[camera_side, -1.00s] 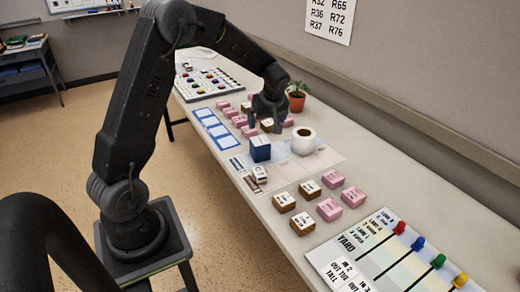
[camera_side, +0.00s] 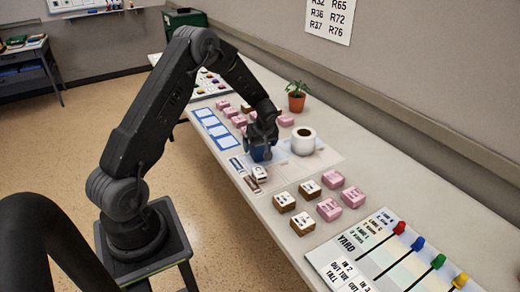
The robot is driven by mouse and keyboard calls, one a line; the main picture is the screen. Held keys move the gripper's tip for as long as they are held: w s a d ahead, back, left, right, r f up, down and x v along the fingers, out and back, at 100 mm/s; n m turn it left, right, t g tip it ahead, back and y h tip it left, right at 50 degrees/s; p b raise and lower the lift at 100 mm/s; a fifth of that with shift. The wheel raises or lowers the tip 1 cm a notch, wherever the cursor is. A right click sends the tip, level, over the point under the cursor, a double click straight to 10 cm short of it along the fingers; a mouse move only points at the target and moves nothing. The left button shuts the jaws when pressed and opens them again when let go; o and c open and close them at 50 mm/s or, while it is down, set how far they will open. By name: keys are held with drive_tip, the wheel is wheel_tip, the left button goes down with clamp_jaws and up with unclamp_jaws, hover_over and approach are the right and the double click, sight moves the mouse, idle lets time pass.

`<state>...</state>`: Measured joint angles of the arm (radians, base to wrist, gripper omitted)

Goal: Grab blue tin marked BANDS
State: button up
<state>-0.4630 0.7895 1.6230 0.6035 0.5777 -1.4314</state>
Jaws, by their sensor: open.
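A small white block (camera_side: 261,173) lies just in front. Pink blocks (camera_side: 330,209) and brown blocks (camera_side: 284,201) lie nearer. A potted plant (camera_side: 297,96) stands by the wall.

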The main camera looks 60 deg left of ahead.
drive_tip(key=shift+a+f, duration=0.1)
drive_tip(key=shift+f, duration=0.1)
drive_tip(key=shift+c, duration=0.4)
drive_tip(key=c, duration=1)
drive_tip(key=shift+r, duration=0.1)
